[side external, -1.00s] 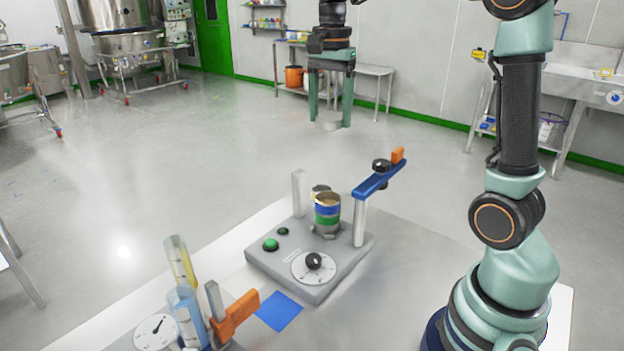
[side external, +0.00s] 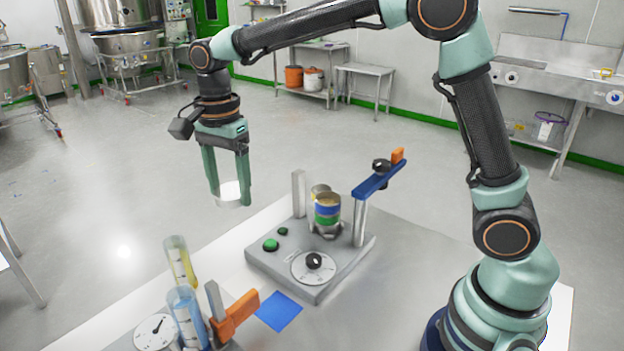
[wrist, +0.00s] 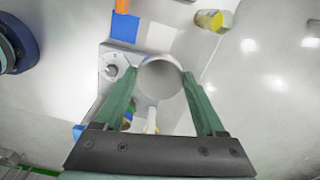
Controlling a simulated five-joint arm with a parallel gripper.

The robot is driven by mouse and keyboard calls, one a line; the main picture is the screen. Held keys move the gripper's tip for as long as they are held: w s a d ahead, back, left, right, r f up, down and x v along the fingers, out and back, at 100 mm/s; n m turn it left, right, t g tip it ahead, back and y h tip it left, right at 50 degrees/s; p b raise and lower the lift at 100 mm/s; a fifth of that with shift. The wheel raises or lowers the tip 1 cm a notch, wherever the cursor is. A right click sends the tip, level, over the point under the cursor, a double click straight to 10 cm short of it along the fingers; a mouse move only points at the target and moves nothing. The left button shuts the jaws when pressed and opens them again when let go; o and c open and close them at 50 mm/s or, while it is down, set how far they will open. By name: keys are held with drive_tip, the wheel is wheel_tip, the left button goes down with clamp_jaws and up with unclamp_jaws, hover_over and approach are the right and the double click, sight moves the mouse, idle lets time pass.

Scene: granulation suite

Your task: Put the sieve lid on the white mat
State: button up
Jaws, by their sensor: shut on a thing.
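The sieve lid (side external: 229,194) is a pale grey round piece. My gripper (side external: 230,199) is shut on it and holds it in the air at the left, beyond the sieve shaker. In the wrist view the lid (wrist: 160,82) sits between the two green fingers of my gripper (wrist: 160,77). The white mat (wrist: 160,37) shows in the wrist view as a pale square right of a blue mat (wrist: 124,27). In the side view it cannot be told apart from the pale table. The sieve stack (side external: 327,211), with blue and green bands, stands on the shaker.
The grey shaker (side external: 318,280) has a post and a raised blue arm (side external: 378,180) with an orange end. A blue mat (side external: 279,311) lies in front.

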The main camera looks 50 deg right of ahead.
sight(243, 285)
drive_tip(key=f, duration=2)
drive_tip(key=shift+a+f, duration=0.15)
drive_tip(key=shift+a, duration=0.15)
drive_tip(key=shift+f, duration=0.15)
drive_tip(key=o, duration=1.4)
wheel_tip(243, 285, up, 11)
drive_tip(key=s+d+r+n+t, duration=0.2)
drive_tip(key=s+d+r+n, duration=0.35)
drive_tip(key=r, duration=0.45)
drive_tip(key=s+d+r+n+t, duration=0.3)
drive_tip(key=s+d+n, duration=0.4)
drive_tip(key=s+n, duration=0.2)
drive_tip(key=shift+s+n+t, duration=0.25)
drive_tip(key=shift+n+t, duration=0.05)
drive_tip(key=shift+n, duration=0.35)
drive_tip(key=shift+d+r, duration=0.1)
